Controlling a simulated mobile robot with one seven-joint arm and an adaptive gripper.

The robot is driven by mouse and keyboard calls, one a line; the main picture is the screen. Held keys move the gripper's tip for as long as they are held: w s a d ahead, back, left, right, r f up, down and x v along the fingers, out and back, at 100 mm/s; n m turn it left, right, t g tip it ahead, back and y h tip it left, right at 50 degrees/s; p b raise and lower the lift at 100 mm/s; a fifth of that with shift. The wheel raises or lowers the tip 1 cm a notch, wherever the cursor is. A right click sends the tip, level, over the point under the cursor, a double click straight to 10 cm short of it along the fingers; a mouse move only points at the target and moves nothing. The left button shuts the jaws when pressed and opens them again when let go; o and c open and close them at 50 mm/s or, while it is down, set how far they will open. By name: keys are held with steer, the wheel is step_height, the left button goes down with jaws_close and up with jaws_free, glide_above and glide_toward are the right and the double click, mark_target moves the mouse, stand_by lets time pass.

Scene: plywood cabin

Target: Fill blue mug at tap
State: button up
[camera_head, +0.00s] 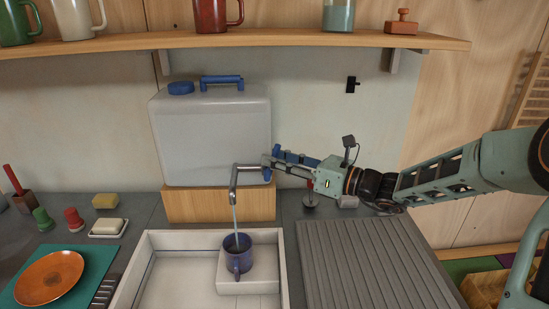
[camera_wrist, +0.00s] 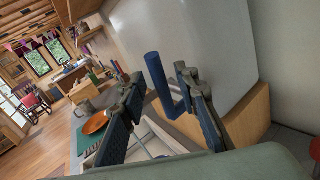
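The blue mug (camera_head: 238,253) stands upright on a white block (camera_head: 248,284) in the white sink tray. A thin stream of water runs from the grey metal tap (camera_head: 234,180) down into the mug; the water level inside cannot be made out. The tap comes from the front of a large translucent water container (camera_head: 212,135). My gripper (camera_head: 274,166) is beside the tap's body at the container's lower right. In the wrist view its fingers (camera_wrist: 160,118) are spread apart, with the blue tap lever (camera_wrist: 159,80) between them, nearer the right finger. The lever does not look clamped.
A wooden block (camera_head: 220,205) supports the container. The white sink tray (camera_head: 145,262) has free room left of the mug. A grey ribbed drainboard (camera_head: 365,265) lies to the right. An orange plate (camera_head: 50,277), sponge (camera_head: 105,201) and soap (camera_head: 108,227) are left. A shelf (camera_head: 240,40) with mugs hangs above.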

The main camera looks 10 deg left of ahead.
steer(key=shift+w+a, duration=0.15)
steer(key=shift+a, duration=0.35)
jaws_close()
